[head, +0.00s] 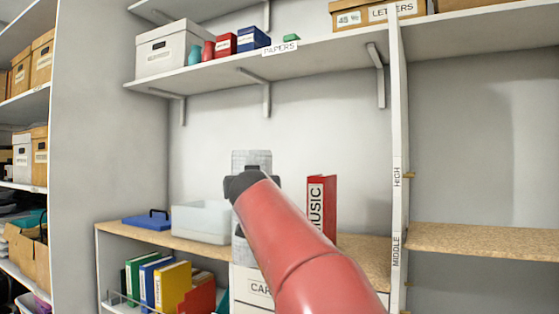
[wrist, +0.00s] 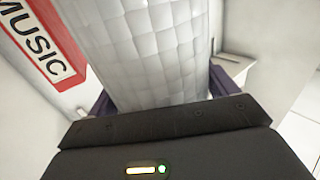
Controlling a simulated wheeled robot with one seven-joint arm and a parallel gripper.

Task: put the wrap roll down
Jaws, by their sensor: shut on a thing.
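The wrap roll (head: 252,159) is a pale grey, quilted cylinder held upright over the wooden shelf, between a clear bin and a red binder. It fills the middle of the wrist view (wrist: 142,50). My gripper (head: 246,180) is shut on it, with one dark finger on each side in the wrist view (wrist: 160,92). My red arm hides much of the roll's lower part in the head view. I cannot tell whether its base touches the shelf.
The wooden shelf (head: 365,250) holds a clear bin (head: 200,222) left of the roll and a red MUSIC binder (head: 321,207) close on its right. A blue lidded item (head: 147,221) lies farther left. A white upper shelf (head: 330,54) hangs above. A white upright (head: 398,150) stands right.

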